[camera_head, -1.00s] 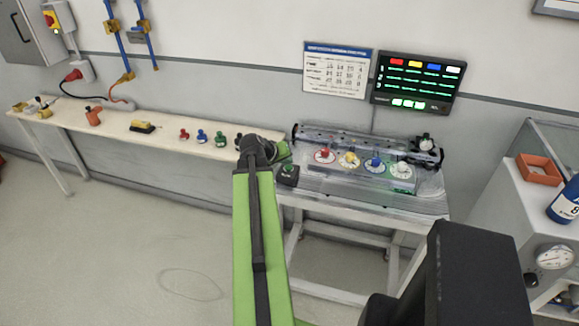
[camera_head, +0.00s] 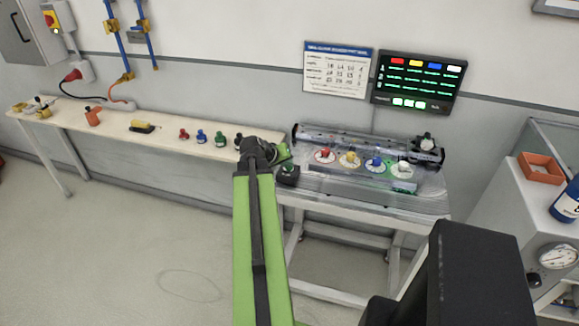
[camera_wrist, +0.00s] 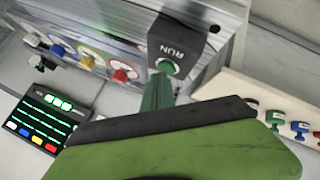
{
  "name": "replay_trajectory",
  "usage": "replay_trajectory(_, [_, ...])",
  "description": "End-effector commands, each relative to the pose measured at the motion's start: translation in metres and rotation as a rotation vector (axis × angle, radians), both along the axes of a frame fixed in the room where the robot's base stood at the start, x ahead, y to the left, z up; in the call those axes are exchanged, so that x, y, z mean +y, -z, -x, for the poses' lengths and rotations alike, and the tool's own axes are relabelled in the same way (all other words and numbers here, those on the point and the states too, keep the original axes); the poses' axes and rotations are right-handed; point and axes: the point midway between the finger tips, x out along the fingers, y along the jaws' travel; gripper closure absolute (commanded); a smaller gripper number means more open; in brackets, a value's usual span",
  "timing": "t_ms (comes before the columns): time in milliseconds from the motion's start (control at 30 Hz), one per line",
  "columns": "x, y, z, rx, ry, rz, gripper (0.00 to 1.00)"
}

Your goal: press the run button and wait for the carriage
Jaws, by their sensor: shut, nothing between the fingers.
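The run button (camera_wrist: 167,67) is a green cap on a dark box (camera_wrist: 178,42) lettered RUN. In the head view the dark box (camera_head: 288,178) sits at the left front corner of the clear-topped station (camera_head: 330,190). My gripper (camera_wrist: 159,88) is shut and empty, its green tip close to the button in the wrist view. I cannot tell whether it touches. In the head view my gripper (camera_head: 283,152) is at the button, partly hiding it. A dark carriage-like block (camera_head: 427,146) is at the right end of the rail behind the colored knobs.
Red, yellow, blue and white knobs (camera_head: 350,158) stand on the station beside the button. A lit display (camera_head: 417,83) and a printed chart (camera_head: 337,70) hang above. A long shelf (camera_head: 165,138) with several small parts runs left. A cabinet with an orange tray (camera_head: 540,168) stands right.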

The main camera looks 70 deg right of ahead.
Motion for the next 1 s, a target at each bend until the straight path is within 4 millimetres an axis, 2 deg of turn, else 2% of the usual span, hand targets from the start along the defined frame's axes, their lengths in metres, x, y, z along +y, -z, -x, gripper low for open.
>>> replay_trajectory(567, [0.0, 0.004, 0.0, 0.0, 0.001, -0.001, 1.0])
replay_trajectory(1000, [0.0, -0.015, 0.0, 0.0, 0.001, -0.001, 1.0])
